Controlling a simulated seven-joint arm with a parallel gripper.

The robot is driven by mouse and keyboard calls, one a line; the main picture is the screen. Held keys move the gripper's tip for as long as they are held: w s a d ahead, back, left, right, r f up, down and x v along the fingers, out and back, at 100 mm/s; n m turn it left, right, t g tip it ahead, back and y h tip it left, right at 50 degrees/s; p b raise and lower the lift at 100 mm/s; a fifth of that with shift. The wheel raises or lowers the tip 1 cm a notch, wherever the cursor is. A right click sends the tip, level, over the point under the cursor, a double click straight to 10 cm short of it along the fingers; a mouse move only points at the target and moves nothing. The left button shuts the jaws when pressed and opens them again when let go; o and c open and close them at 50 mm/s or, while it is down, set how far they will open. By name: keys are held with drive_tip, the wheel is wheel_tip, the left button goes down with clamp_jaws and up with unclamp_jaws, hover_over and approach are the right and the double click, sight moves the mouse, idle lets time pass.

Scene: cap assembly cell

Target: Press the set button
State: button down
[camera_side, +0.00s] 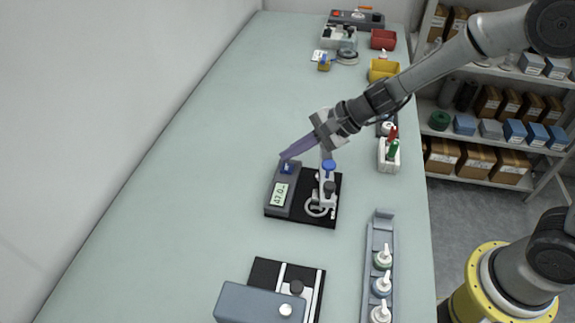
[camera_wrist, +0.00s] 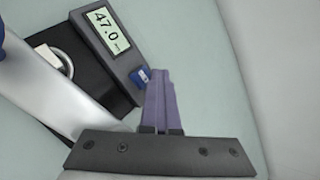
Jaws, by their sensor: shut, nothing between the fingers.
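The grey gauge box (camera_side: 283,190) stands on a black base plate in the middle of the table. Its display reads 47.0, clear in the wrist view on the gauge box (camera_wrist: 90,33). A blue button (camera_side: 287,168) sits at the far end of the box, past the display; it also shows in the wrist view as the blue button (camera_wrist: 140,77). My gripper (camera_side: 284,157) is shut and empty, its purple fingers slanting down to the button. In the wrist view the fingertips of my gripper (camera_wrist: 158,72) are right beside the button; I cannot tell whether they touch it.
A clamp fixture with a blue knob (camera_side: 328,166) stands right of the gauge box on the same base plate (camera_side: 308,218). A tray of bottles (camera_side: 377,250) is to the right, and another device (camera_side: 260,302) is in front. The table's left side is clear.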

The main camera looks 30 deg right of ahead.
drive_tip(key=shift+s+a+f+g, duration=0.15)
drive_tip(key=shift+s+f, duration=0.25)
drive_tip(key=shift+f, duration=0.2)
drive_tip(key=shift+s+d+f+g, duration=0.1)
drive_tip(key=shift+s+f+g, duration=0.05)
drive_tip(key=shift+s+f, duration=0.35)
wheel_tip(320, 180, up, 2)
drive_tip(key=shift+w+a, duration=0.1)
drive_tip(key=shift+w, duration=0.05)
drive_tip(key=shift+w+r, duration=0.2)
drive_tip(key=shift+r, duration=1.45)
drive_tip(key=shift+w+r, duration=0.1)
